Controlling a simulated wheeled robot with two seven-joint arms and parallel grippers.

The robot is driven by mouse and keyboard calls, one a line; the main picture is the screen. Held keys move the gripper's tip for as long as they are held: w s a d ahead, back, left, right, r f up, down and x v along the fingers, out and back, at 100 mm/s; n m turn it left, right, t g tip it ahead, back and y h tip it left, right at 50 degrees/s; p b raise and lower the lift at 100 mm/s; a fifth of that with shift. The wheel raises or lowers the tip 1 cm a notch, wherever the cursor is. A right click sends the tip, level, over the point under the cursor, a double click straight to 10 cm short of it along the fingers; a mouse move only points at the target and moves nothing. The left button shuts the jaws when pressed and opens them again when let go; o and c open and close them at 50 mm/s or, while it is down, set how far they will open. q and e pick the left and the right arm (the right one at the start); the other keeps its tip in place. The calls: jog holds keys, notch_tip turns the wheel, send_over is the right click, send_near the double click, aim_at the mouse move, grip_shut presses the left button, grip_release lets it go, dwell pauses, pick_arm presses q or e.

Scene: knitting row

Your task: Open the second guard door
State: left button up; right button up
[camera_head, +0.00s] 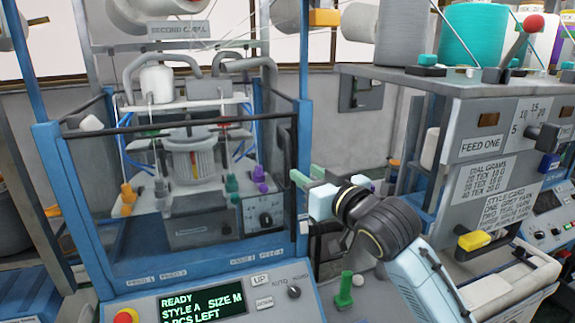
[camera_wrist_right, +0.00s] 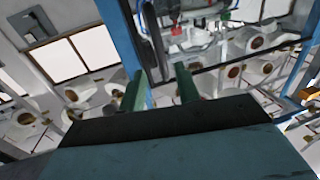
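The second machine stands at the left in the head view, under a sign (camera_head: 178,29) starting "SECOND". Its blue-framed guard door has a dark top rail (camera_head: 190,123) across the front and looks shut. A dark upright handle (camera_head: 293,160) is at the door's right edge. My right gripper (camera_head: 308,176) has green fingers and is just right of this handle. In the right wrist view the fingers (camera_wrist_right: 162,90) are apart with nothing clearly between them. The dark curved handle (camera_wrist_right: 154,38) shows beyond the fingertips, beside a blue post (camera_wrist_right: 121,38). Contact cannot be told. My left gripper is out of view.
A panel display (camera_head: 202,304) below the door reads READY, STYLE A, SIZE M. A red button (camera_head: 126,317) sits beside it. The FEED ONE cabinet (camera_head: 480,145), carrying yarn cones (camera_head: 468,35), is close on the right.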

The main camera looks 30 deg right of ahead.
aim_at(289, 161)
jog(key=w+p, duration=0.1)
jog(key=w, duration=0.8)
jog(key=shift+d+r+p, duration=0.1)
jog(key=shift+d+p, duration=0.05)
jog(key=shift+p, duration=0.25)
jog(key=shift+s, duration=0.1)
jog(key=shift+c, duration=0.2)
grip_shut()
